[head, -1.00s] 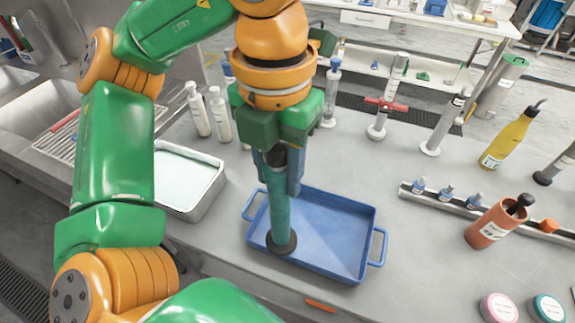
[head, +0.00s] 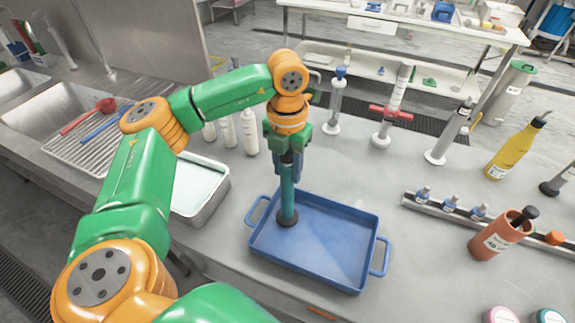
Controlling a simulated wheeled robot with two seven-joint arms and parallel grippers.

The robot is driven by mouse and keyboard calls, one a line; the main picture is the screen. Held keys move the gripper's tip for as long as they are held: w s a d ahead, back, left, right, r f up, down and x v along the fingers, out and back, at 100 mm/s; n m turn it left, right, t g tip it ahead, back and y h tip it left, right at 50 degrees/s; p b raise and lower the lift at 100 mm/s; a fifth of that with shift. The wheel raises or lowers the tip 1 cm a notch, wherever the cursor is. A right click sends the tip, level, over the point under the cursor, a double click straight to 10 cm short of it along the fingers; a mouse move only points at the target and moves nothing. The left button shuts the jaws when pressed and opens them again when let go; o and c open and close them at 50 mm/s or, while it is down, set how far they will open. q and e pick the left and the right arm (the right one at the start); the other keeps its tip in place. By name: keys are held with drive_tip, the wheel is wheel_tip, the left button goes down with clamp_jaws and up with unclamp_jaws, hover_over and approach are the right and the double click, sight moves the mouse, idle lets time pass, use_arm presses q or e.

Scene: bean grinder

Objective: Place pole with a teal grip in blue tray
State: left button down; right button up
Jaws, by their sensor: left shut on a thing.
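The pole with a teal grip (head: 287,195) stands upright, its dark round foot over the left part of the blue tray (head: 345,262). Whether the foot touches the tray floor I cannot tell for sure. My left gripper (head: 286,160) points down and is shut on the upper part of the pole, hiding some of it. The blue tray lies on the grey counter with a handle at each end and holds nothing else. My right gripper is not in view.
A metal pan (head: 203,190) sits left of the blue tray, with white bottles (head: 249,132) behind it. A rail with small bottles (head: 450,205), an orange-brown canister (head: 500,235) and a yellow bottle (head: 515,150) stand right. The counter between tray and rail is clear.

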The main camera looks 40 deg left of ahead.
use_arm(q)
drive_tip(key=shift+f, duration=0.1)
drive_tip(key=shift+c, duration=2.3)
unclamp_jaws()
drive_tip(key=shift+r, duration=0.25)
wheel_tip(320, 180, up, 5)
drive_tip(key=shift+f, duration=0.1)
wheel_tip(320, 180, up, 7)
drive_tip(key=shift+d+r+p, duration=0.1)
drive_tip(key=shift+p, duration=1.1)
